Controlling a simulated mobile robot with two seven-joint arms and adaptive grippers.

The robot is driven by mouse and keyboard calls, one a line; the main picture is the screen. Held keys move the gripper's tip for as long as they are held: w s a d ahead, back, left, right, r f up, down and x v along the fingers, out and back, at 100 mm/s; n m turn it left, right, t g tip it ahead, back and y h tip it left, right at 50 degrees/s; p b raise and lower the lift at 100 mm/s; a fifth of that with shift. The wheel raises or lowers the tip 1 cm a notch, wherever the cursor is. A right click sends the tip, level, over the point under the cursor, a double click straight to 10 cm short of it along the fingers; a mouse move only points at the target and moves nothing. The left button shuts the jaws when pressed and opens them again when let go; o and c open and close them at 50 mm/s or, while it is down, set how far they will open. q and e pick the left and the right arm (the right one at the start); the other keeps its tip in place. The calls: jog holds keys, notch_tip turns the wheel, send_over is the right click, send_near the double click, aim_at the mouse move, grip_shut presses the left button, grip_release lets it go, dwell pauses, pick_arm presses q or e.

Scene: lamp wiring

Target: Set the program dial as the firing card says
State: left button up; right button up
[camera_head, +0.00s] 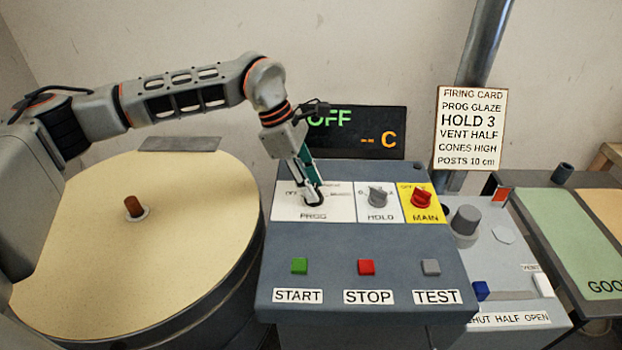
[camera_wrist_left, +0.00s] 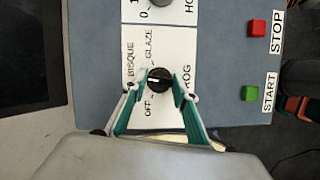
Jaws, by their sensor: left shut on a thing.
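The firing card (camera_head: 470,128) on the wall reads PROG GLAZE, HOLD 3, VENT HALF, CONES HIGH, POSTS 10 cm. My left gripper (camera_head: 314,196) is shut on the black program dial above the PROG label, hiding most of it in the head view. In the left wrist view my left gripper (camera_wrist_left: 160,92) has its fingers on both sides of the program dial (camera_wrist_left: 158,84). The dial's short white mark appears to lie crosswise, toward the BISQUE side, but it is small. OFF, BISQUE and GLAZE are printed around it. My right gripper is not in view.
The display (camera_head: 360,130) shows OFF and "-- C". The HOLD knob (camera_head: 378,195) and red MAIN knob (camera_head: 421,199) sit close right of the dial. START (camera_head: 299,266), STOP (camera_head: 366,267) and TEST (camera_head: 431,267) buttons lie in front. A round kiln lid (camera_head: 190,240) is at left.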

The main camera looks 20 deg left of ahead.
pick_arm(q)
jog(key=m, duration=0.1)
jog(key=m+g+p, duration=0.1)
jog(key=shift+w+r+m+p, duration=0.1)
jog(key=shift+r+m+p, duration=0.1)
jog(key=shift+m+p, duration=0.15)
jog(key=m+g+p, duration=0.1)
jog(key=m, duration=0.2)
jog(key=shift+w+d+y, duration=0.1)
jog(key=shift+y, duration=0.2)
jog(key=shift+m, duration=0.35)
jog(key=shift+d+f+m+g, duration=0.1)
jog(key=shift+m+g, duration=0.4)
jog(key=shift+m, duration=0.4)
jog(key=shift+m+g+y, duration=0.4)
jog(key=shift+m+y, duration=0.2)
jog(key=shift+m, duration=0.9)
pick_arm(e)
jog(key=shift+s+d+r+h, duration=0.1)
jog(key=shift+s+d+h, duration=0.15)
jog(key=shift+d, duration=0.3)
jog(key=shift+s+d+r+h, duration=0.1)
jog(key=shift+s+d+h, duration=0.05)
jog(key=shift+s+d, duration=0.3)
pick_arm(q)
jog(key=shift+m, duration=0.3)
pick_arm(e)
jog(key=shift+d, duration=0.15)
pick_arm(q)
jog(key=o, duration=1.1)
